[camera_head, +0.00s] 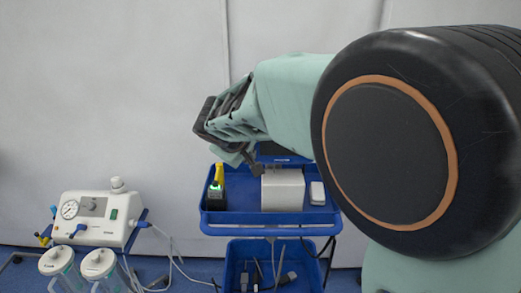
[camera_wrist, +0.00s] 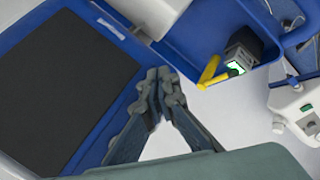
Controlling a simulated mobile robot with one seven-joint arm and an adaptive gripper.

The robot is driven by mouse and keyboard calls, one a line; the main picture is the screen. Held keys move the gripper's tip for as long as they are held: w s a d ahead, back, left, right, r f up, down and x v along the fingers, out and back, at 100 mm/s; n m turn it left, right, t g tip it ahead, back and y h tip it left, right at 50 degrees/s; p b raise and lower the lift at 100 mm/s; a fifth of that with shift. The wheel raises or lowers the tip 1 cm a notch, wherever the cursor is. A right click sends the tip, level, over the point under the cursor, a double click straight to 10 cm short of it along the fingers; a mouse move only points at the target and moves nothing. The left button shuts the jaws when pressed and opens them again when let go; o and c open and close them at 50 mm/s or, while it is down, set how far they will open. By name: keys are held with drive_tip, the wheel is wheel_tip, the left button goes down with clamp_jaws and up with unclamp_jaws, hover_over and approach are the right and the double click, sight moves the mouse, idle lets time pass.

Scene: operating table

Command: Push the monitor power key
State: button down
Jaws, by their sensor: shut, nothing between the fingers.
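The monitor has a dark screen (camera_wrist: 62,85) in a blue frame (camera_wrist: 108,14) and fills the left of the wrist view. In the head view only a strip of the monitor (camera_head: 284,159) shows, behind my arm and gripper. My gripper (camera_wrist: 160,76) is shut and empty. In the wrist view its fingertips appear right beside the monitor's blue frame; I cannot tell whether they touch it. My gripper (camera_head: 256,169) also shows in the head view, pointing down above the cart. I cannot make out the power key in either view.
A blue cart tray (camera_head: 225,222) holds a black device with a green light and yellow part (camera_head: 217,188), a white box (camera_head: 283,190) and a small white item (camera_head: 317,193). A white suction unit (camera_head: 97,217) with jars stands left. Cables hang below.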

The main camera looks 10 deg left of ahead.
drive_tip(key=s+d+b, duration=0.1)
drive_tip(key=s+b, duration=0.3)
drive_tip(key=s, duration=0.2)
drive_tip(key=shift+d, duration=0.25)
idle(0.3)
